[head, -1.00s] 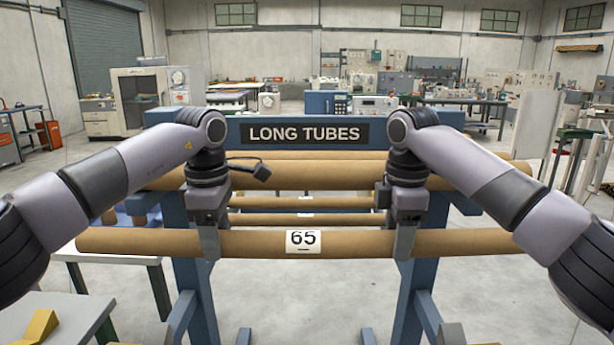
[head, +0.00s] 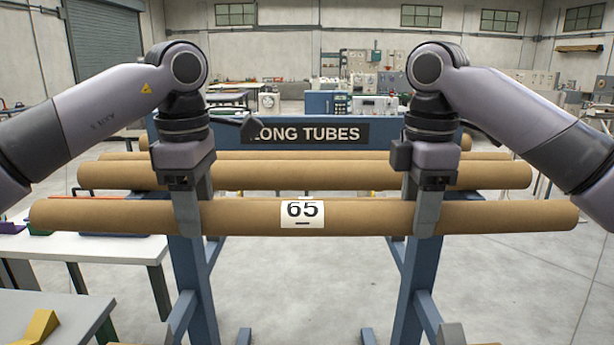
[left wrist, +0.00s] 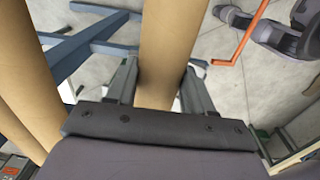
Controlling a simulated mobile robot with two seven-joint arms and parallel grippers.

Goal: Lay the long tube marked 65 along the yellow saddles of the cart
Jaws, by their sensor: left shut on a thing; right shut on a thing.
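The long tube marked 65 (head: 345,217) is a brown cardboard tube lying level across the head view, with its white label facing me. My left gripper (head: 187,212) is shut on it left of the label. My right gripper (head: 428,212) is shut on it to the right. The tube is held in front of the blue rack (head: 188,280). In the left wrist view the tube (left wrist: 166,45) runs between the left fingers (left wrist: 160,88). A yellow saddle-like block (head: 38,327) shows at the lower left on a grey surface (head: 75,318); the rest is cut off.
Other long tubes (head: 310,176) lie on the rack behind the held one, under the LONG TUBES sign (head: 330,133). A white table (head: 100,248) with coloured items stands at the left. Grey floor (head: 510,285) is clear at the right.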

